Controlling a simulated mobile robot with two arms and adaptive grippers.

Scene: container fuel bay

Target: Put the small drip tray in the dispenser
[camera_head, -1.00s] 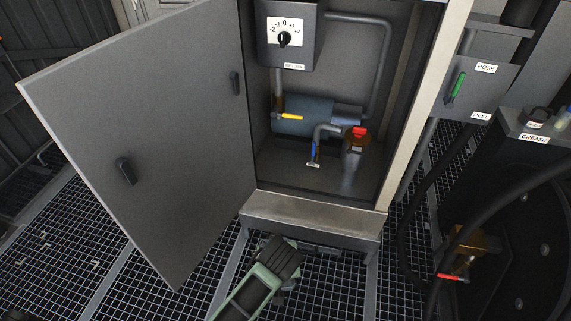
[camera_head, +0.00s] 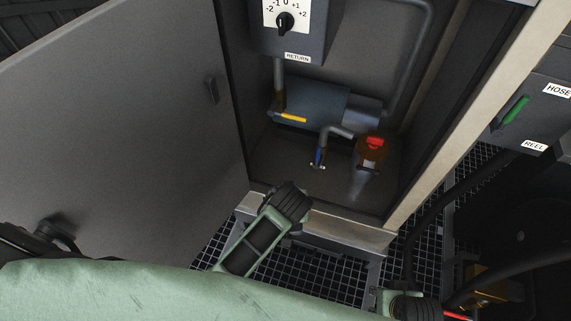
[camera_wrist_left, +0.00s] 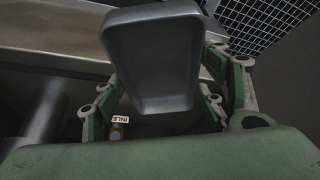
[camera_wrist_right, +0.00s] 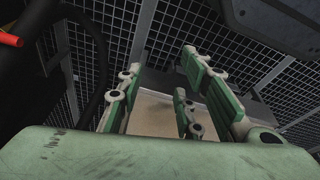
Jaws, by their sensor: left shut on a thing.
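The small drip tray (camera_wrist_left: 155,55) is a grey shallow tray with rounded corners. In the left wrist view it sits between the fingers of my left gripper (camera_wrist_left: 160,85), which is shut on it. The tray appears over the cabinet's pale sill and dark floor. In the head view my left arm reaches up to the sill, and the tray is hidden there. The dispenser (camera_head: 340,222) is the open grey cabinet with this sill. My right gripper (camera_wrist_right: 158,95) is open with nothing clear between its fingers; a pale surface shows behind it.
The cabinet door (camera_head: 120,140) stands open at the left. Inside are a blue tank (camera_head: 315,100), a yellow lever (camera_head: 292,118), a blue-handled valve (camera_head: 319,156) and a red-capped fitting (camera_head: 373,148). Black hoses and a red lever (camera_head: 458,316) are at lower right.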

